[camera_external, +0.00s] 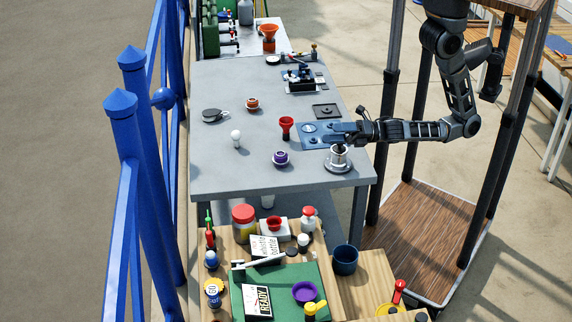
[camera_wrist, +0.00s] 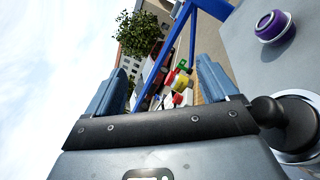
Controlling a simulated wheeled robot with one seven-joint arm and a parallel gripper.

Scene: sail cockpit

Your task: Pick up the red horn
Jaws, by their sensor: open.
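A small red horn (camera_external: 286,126) with a flared mouth stands upright on the grey table. My gripper (camera_external: 311,134) is just right of it in the outside view, pointing left. In the wrist view the two blue fingers of my gripper (camera_wrist: 160,66) are spread apart, with nothing clearly held between them. A gap seems to lie between the fingers and the horn, but I cannot tell its depth. The horn cannot be made out surely in the wrist view; small red shapes beyond the fingers are too small to tell.
A purple-topped piece (camera_external: 280,158) lies in front of the horn and also shows in the wrist view (camera_wrist: 273,26). A silver round fitting (camera_external: 338,160) stands under my wrist. A white knob (camera_external: 236,139) and an orange-topped piece (camera_external: 252,104) are left.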

